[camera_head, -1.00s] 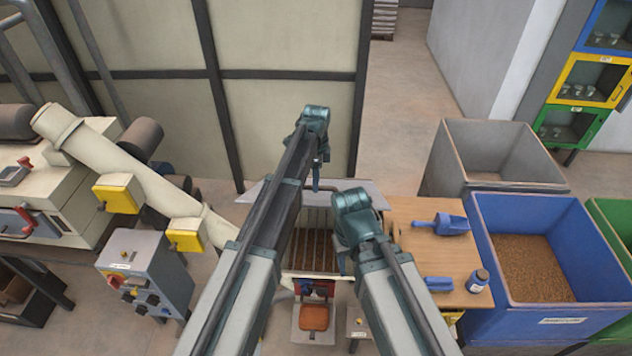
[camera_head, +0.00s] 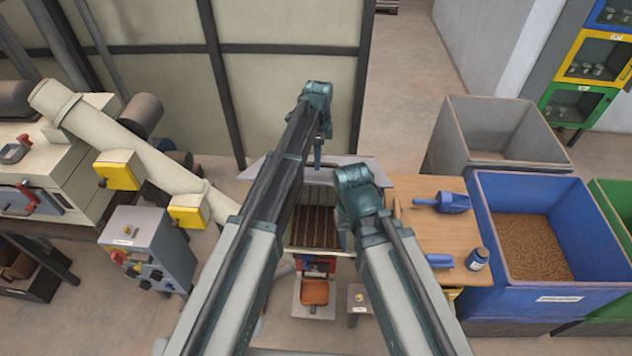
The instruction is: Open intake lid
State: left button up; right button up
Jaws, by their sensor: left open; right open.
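The intake (camera_head: 318,228) is a pale box with dark bars over brown material, seen between my two arms. A flat grey panel (camera_head: 355,172), which looks like its lid, stands at the far edge, clear of the bars, so the intake mouth is uncovered. My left gripper (camera_head: 318,160) is open and points down in front of this panel; whether it touches the panel I cannot tell. My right gripper (camera_head: 348,240) is open, pointing down at the right side of the intake. My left arm hides the intake's left part.
A wooden table (camera_head: 430,222) with a blue scoop (camera_head: 452,203) and a jar (camera_head: 477,259) adjoins the intake on the right. Beyond stand a blue bin (camera_head: 590,220) of grain and a grey bin (camera_head: 495,125). A grey control box (camera_head: 150,250) and sloping pipe (camera_head: 140,160) stand left.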

pick_arm(q)
jog(key=s+f+t+b, duration=0.1)
jog(key=s+f+b, duration=0.5)
jog(key=f+b, duration=0.6)
jog(key=s+f+t+b, duration=0.2)
jog(key=s+f+b, duration=0.5)
jog(key=f+b, duration=0.6)
jog(key=w+p+v, duration=0.1)
jog(key=p+v, duration=1.4)
jog(key=s+f+n+g+b, duration=0.1)
jog(key=s+f+n+b, duration=0.5)
jog(key=f+b, duration=0.6)
jog(key=shift+s+a+f+n+y, duration=0.2)
jog(key=shift+n+y, duration=0.1)
jog(key=shift+n, duration=0.1)
